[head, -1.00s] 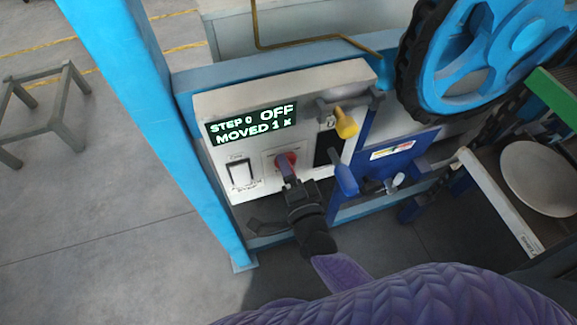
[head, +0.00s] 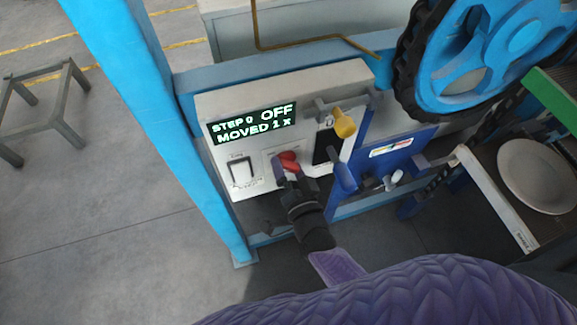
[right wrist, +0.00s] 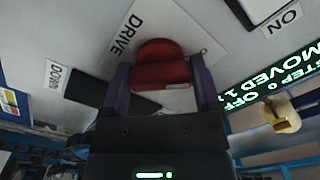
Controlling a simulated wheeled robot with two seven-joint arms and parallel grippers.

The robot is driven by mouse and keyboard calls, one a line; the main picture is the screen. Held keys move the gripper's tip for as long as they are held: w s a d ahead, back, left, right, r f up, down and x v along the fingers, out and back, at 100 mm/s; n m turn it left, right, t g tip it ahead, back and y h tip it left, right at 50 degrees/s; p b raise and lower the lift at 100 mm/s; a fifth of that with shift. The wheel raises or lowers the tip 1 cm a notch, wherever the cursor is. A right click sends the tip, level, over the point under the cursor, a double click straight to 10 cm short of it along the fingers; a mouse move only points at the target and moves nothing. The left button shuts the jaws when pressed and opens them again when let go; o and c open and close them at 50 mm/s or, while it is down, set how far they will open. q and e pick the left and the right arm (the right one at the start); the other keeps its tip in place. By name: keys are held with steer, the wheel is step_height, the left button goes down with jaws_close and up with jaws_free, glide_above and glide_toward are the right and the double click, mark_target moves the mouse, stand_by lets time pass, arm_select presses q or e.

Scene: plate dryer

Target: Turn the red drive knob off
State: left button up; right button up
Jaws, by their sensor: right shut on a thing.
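The red drive knob (head: 289,160) sits on the white control panel (head: 235,182), below the lit display (head: 252,123). The display reads "STEP 0 OFF MOVED 1 X". My right gripper (head: 290,174) reaches up to the knob from below. In the right wrist view the knob (right wrist: 162,66) lies between the two fingers, beside the "DRIVE" label, and the gripper (right wrist: 160,84) is shut on it. The fingers partly cover the knob in the head view. My left gripper is not in view.
A rocker switch (head: 241,171) is left of the knob. A yellow-knobbed lever (head: 344,122) and a blue handle (head: 344,178) stick out close on the right. A large blue wheel (head: 478,60) and a white plate (head: 537,175) are farther right.

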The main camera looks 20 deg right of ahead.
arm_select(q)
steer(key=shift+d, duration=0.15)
arm_select(e)
steer(key=o, duration=1.1)
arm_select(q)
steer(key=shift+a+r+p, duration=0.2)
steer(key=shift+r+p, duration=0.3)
arm_select(e)
steer(key=s, duration=1)
steer(key=shift+d, duration=0.2)
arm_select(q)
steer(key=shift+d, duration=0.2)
